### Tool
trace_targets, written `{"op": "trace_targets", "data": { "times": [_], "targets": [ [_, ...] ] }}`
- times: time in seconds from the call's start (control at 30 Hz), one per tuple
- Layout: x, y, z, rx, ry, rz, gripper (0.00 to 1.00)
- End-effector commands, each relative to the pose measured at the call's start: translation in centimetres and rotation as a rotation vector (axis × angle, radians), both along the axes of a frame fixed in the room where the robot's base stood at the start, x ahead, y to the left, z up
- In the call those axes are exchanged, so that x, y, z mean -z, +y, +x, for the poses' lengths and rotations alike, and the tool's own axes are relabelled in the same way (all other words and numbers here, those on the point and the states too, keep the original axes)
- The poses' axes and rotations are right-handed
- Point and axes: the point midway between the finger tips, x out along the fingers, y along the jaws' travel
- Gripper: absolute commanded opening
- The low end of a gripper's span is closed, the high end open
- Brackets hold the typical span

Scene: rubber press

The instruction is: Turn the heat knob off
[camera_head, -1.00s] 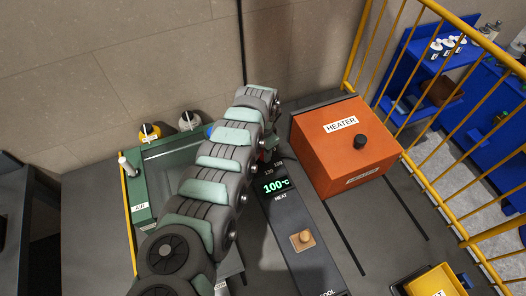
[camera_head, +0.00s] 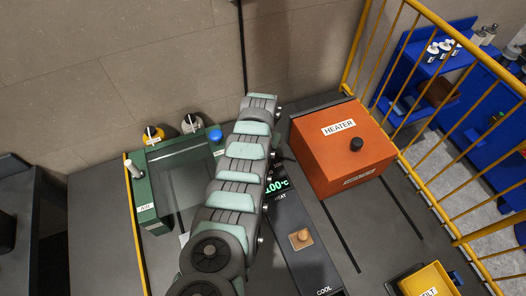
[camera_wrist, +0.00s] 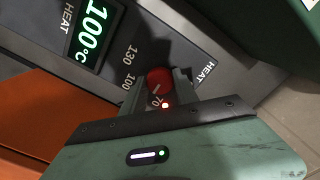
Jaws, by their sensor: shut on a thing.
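The heat knob (camera_wrist: 158,77) is round and red, on the dark control panel (camera_wrist: 240,45). It shows in the wrist view, with the numbers 130, 100 and 70 beside it and a small red light close by. My gripper (camera_wrist: 163,88) is shut on the knob, with its fingers on either side. The heat display (camera_wrist: 93,24) reads 100°C in green. In the head view my arm covers the knob, my gripper and part of the display (camera_head: 278,186).
An orange heater box (camera_head: 325,155) with a black knob stands right of the panel. A green-framed unit (camera_head: 150,190) is on the left. A wooden knob (camera_head: 301,238) sits lower on the panel. A yellow railing (camera_head: 440,185) runs along the right.

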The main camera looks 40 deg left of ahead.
Motion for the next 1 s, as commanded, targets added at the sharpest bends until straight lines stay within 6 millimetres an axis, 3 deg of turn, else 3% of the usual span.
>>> {"op": "trace_targets", "data": {
  "times": [1.0],
  "targets": [
    [0.30,-0.15,0.10,-0.966,0.000,-0.002,0.00]
  ]
}}
